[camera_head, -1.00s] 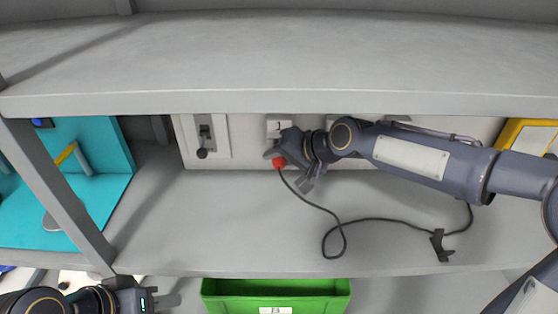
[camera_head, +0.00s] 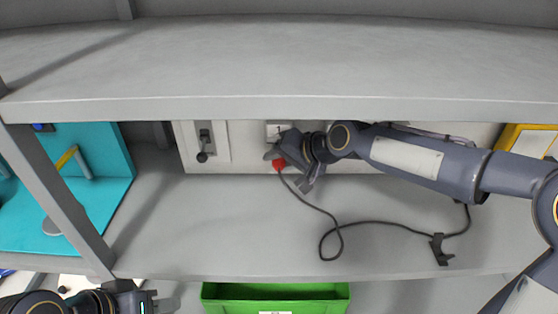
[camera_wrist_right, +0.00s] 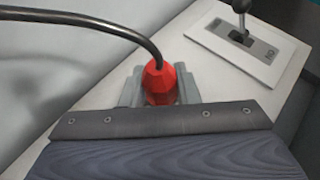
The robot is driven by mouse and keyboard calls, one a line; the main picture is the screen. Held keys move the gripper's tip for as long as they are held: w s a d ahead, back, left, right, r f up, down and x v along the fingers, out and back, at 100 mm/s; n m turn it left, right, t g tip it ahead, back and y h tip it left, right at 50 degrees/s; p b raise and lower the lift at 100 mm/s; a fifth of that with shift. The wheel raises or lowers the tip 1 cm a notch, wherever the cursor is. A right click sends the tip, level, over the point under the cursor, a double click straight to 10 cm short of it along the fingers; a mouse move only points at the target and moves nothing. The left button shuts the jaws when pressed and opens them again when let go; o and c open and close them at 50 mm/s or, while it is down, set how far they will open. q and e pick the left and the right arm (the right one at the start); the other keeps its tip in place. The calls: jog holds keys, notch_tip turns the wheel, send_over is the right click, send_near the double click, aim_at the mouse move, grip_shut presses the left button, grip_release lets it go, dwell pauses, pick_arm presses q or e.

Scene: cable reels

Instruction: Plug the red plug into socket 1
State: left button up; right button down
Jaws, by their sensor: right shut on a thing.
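The red plug (camera_head: 279,165) is held in my right gripper (camera_head: 283,158), just below the socket label "1" (camera_head: 277,130) on the white back panel. In the right wrist view the red plug (camera_wrist_right: 160,82) sits between the gripper's fingers, with its dark cable leaving from its rear. Socket 1 itself is hidden by the gripper, so I cannot tell whether the plug touches it. My left gripper (camera_head: 145,300) is at the lower left, away from the plug; its fingers are not clear.
A lever switch (camera_head: 205,145) is on the panel left of the socket; it also shows in the wrist view (camera_wrist_right: 240,38). The cable (camera_head: 340,222) loops over the grey shelf to a dark clip (camera_head: 440,249). A green bin (camera_head: 275,293) stands below. An upper shelf edge (camera_head: 280,108) overhangs.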

jog(key=shift+w, duration=1.05)
dwell(1.6)
jog(key=c, duration=0.6)
grip_release()
jog(key=shift+o, duration=0.2)
jog(key=s+d+r, duration=0.3)
jog(key=s, duration=0.2)
jog(key=shift+d+r, duration=0.35)
dwell(0.5)
